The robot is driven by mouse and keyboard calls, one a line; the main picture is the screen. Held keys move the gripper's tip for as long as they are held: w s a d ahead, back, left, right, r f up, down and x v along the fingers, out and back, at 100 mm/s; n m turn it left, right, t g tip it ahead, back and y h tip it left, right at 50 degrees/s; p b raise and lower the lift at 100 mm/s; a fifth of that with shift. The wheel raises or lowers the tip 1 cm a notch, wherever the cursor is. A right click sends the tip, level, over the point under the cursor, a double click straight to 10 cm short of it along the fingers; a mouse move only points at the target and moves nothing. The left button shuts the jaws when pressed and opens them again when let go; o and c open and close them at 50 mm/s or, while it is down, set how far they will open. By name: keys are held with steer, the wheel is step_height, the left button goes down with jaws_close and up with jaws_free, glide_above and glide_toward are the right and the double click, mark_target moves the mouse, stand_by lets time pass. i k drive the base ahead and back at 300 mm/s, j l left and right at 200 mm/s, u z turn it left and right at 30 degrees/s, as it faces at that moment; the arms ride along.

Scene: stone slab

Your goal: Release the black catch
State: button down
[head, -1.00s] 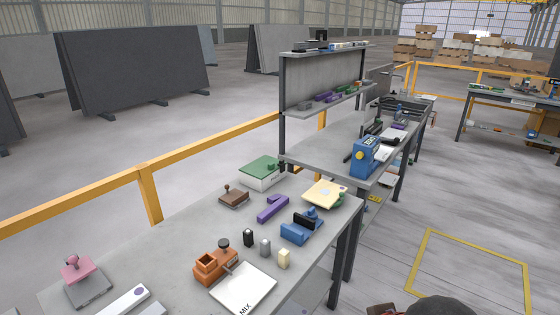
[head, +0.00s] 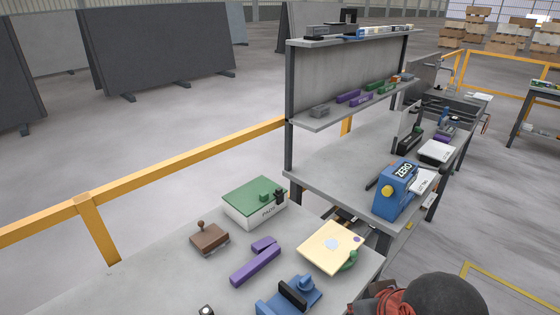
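A white box labelled PADS (head: 262,211) with a green lid (head: 254,194) sits on the near bench, its lid down. A small black catch (head: 279,196) stands at the box's right edge, beside a green knob (head: 264,196) on the lid. Its exact fastening is too small to tell. A rounded black and red part of my arm shows at the bottom right, well apart from the box. My gripper's fingers are not in view.
Near the box are a brown stamp (head: 209,237), a purple stapler (head: 256,261), a cream pad (head: 331,246) and a blue device (head: 291,295). A blue ZERO machine (head: 396,188) stands on the bench behind. A yellow rail (head: 190,147) runs behind the near bench.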

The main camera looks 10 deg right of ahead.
mark_target(279, 194)
steer(key=i+l+u, duration=0.15)
steer(key=i+l, duration=0.7)
